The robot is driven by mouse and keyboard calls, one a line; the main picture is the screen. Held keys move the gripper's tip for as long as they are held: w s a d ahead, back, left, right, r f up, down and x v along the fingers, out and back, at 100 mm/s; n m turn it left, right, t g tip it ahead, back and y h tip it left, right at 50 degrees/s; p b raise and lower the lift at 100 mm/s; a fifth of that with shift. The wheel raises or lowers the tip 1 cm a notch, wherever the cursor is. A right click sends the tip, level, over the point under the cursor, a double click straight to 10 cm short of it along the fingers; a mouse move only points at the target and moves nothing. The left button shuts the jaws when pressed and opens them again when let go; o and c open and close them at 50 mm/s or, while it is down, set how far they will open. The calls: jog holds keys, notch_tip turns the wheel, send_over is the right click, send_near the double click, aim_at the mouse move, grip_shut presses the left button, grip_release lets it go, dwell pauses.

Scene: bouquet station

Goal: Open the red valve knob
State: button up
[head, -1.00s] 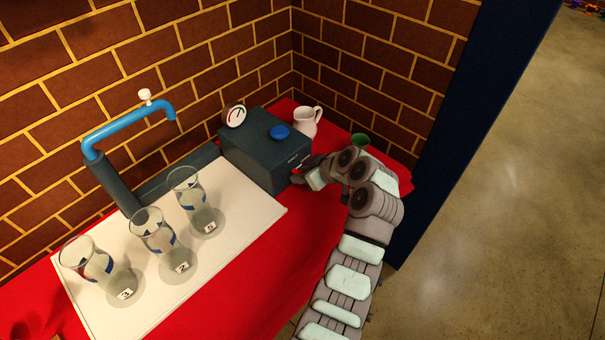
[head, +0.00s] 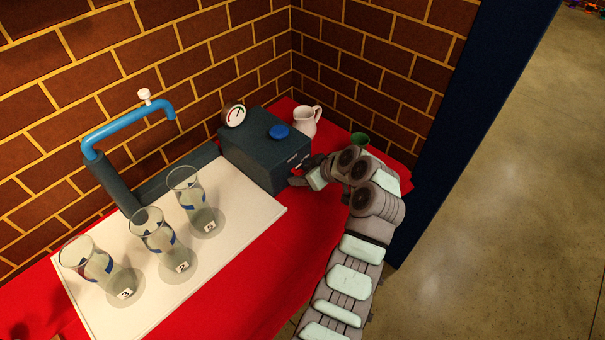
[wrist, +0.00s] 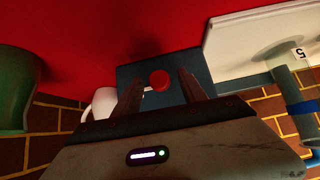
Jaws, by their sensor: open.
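The red valve knob (wrist: 159,80) is a round red knob on the side of the dark blue-grey box (head: 265,150). In the wrist view it shows between the two fingers of my open gripper (wrist: 161,84); I cannot tell whether they touch it.
A blue knob (head: 279,131) and a gauge (head: 234,116) sit on the box. A white pitcher (head: 306,122) and a green cup (head: 360,139) stand behind my gripper. Three glass vessels stand on a white board (head: 255,210) at left, beside a blue pipe (head: 128,127).

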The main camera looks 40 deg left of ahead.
jog(key=p+v, duration=0.2)
jog(key=v, duration=0.8)
jog(key=shift+d, duration=0.15)
jog(key=shift+w, duration=0.1)
